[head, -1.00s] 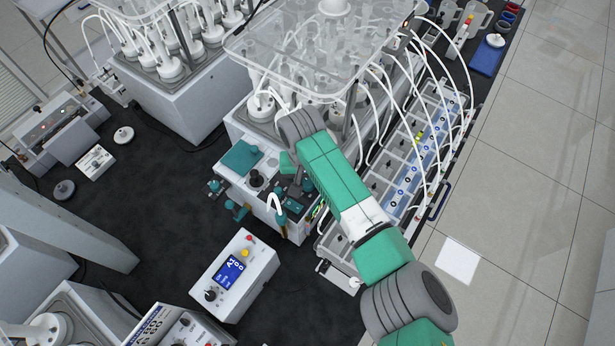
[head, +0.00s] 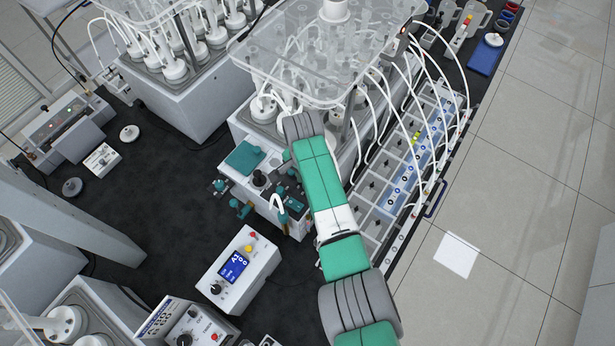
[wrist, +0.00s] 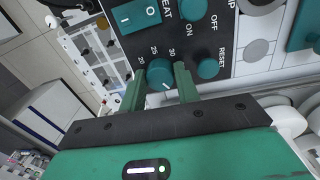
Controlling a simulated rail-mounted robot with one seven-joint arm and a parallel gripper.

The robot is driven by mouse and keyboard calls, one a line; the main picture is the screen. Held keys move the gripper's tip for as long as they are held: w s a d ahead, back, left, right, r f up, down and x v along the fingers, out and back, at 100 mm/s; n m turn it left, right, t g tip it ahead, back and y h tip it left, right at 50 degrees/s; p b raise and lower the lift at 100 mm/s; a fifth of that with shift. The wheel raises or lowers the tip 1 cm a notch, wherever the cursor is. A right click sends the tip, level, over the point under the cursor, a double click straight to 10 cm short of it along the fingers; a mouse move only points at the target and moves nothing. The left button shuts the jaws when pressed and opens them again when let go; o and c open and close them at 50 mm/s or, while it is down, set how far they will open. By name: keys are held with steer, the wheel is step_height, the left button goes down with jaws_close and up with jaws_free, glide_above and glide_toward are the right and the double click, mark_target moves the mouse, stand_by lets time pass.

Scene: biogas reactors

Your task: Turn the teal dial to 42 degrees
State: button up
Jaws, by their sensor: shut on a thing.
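The teal dial (wrist: 159,72) is a round knob on a dark panel in the wrist view, with the printed numbers 20, 25 and 30 around its upper side. A short pale mark shows on its lower right part. My gripper (wrist: 161,77) has one finger on each side of the dial and is shut on it. In the head view, my arm reaches down to the front of the white-cased reactor unit (head: 262,205). The dial and fingertips cannot be made out clearly there.
A white control box with a blue display (head: 238,270) stands on the dark mat in front.

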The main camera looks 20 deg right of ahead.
steer(key=shift+r+m, duration=0.1)
steer(key=shift+m, duration=0.3)
steer(key=o, duration=1)
steer(key=shift+c, duration=0.2)
steer(key=r, duration=0.7)
steer(key=shift+w+r, duration=0.2)
steer(key=shift+r, duration=0.15)
